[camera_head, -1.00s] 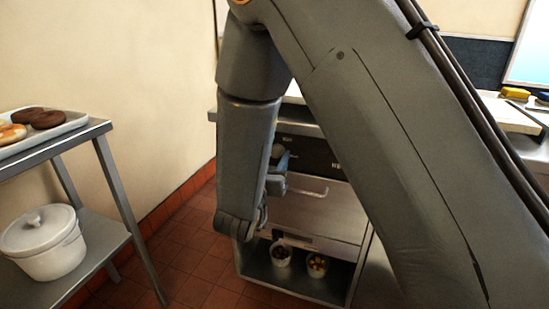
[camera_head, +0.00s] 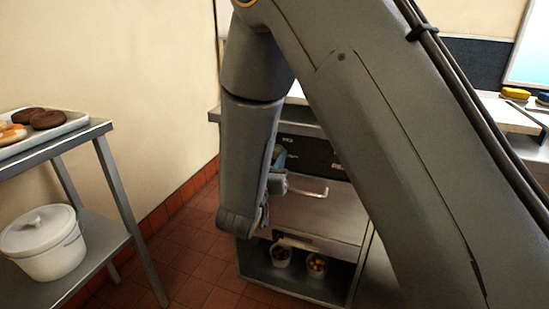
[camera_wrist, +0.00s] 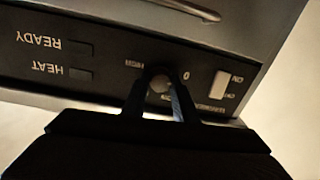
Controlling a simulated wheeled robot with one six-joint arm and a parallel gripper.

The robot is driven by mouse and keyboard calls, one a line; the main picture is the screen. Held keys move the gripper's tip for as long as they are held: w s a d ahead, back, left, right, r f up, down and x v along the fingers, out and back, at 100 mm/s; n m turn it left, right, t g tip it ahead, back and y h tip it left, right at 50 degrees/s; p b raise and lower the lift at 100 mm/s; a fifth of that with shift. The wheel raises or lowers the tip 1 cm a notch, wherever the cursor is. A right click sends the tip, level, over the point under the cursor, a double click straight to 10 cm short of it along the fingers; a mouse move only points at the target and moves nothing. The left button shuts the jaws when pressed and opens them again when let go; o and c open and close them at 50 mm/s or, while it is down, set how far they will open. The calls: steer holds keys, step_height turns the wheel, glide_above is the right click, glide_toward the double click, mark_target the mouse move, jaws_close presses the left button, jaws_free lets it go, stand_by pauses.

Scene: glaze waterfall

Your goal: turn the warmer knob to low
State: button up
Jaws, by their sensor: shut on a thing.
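The warmer's black control panel (camera_head: 318,157) is in the head view, partly behind my arm. In the wrist view the panel (camera_wrist: 110,66) appears upside down. The round knob (camera_wrist: 160,82) sits between a "HIGH" mark on its left and a "0" on its right; a further label below it is partly covered. My gripper (camera_wrist: 160,92) has one finger on each side of the knob and is shut on it. The knob's pointer cannot be made out. In the head view my gripper (camera_head: 279,162) is at the panel's left part, and the knob is hidden.
A white ON/OFF switch (camera_wrist: 221,84) is beside the knob. The drawer handle (camera_head: 308,191) juts out below the panel. Two small pots (camera_head: 281,256) stand on the lower shelf. A side table (camera_head: 100,130) with a doughnut tray and a white lidded pot (camera_head: 42,243) is at left.

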steer(key=shift+m, duration=0.3)
steer(key=m+b, duration=0.2)
steer(key=m, duration=0.4)
steer(key=shift+w, duration=0.1)
steer(key=m+b, duration=0.2)
steer(key=m, duration=0.3)
steer(key=shift+h, duration=0.4)
steer(key=shift+m+b, duration=0.55)
steer(key=shift+m, duration=0.75)
